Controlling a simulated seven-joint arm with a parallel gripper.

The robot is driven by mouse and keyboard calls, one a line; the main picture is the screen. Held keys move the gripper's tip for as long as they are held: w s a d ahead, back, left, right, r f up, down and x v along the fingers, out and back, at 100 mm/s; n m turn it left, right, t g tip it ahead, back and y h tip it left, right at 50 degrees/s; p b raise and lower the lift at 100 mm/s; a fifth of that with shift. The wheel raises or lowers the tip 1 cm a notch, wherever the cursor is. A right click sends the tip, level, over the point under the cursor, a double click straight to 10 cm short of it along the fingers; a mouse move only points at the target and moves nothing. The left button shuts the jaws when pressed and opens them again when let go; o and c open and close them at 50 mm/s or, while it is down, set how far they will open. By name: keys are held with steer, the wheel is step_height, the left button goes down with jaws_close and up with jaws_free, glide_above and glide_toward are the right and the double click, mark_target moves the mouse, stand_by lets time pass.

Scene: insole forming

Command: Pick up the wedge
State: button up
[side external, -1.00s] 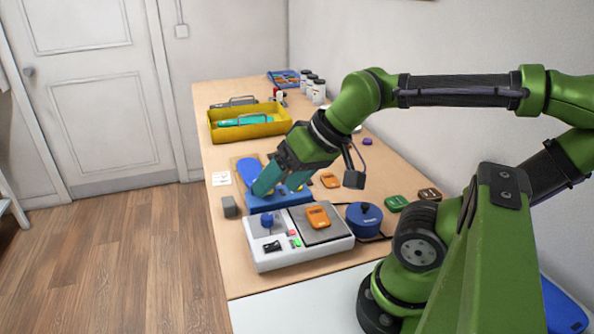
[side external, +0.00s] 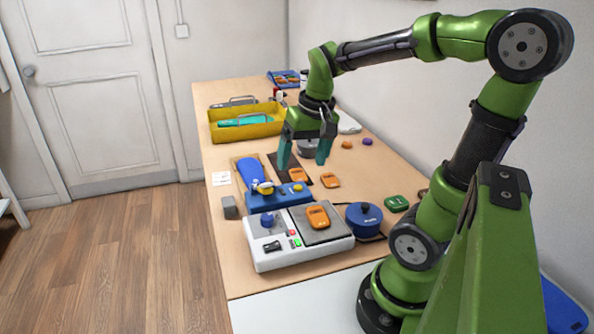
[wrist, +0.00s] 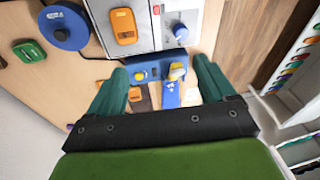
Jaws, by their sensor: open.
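No label I can read names the wedge, so I cannot tell for certain which piece it is. An orange piece (side external: 298,175) lies on a dark mat (side external: 279,161); an orange piece also shows between my fingers in the wrist view (wrist: 134,94). A second orange piece (side external: 331,181) lies on bare table just right of the mat. A third orange piece (side external: 317,217) sits on the grey plate of a white device. My gripper (side external: 303,161) points down with its teal fingers wide apart, empty, above the dark mat. It also shows open in the wrist view (wrist: 160,76).
A blue fixture (side external: 277,201) with a blue insole shape (side external: 247,176) stands in front of the mat. The white device (side external: 275,260), a blue round pot (side external: 363,217) and a grey block (side external: 228,206) are nearer. A yellow tray (side external: 222,132) stands behind.

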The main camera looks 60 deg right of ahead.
steer(key=m+g, duration=0.1)
steer(key=g, duration=0.1)
glide_above(317, 214)
step_height(317, 214, down, 16)
steer(key=shift+s+f, duration=0.1)
steer(key=shift+f, duration=0.05)
stand_by(0.3)
steer(key=c, duration=1.2)
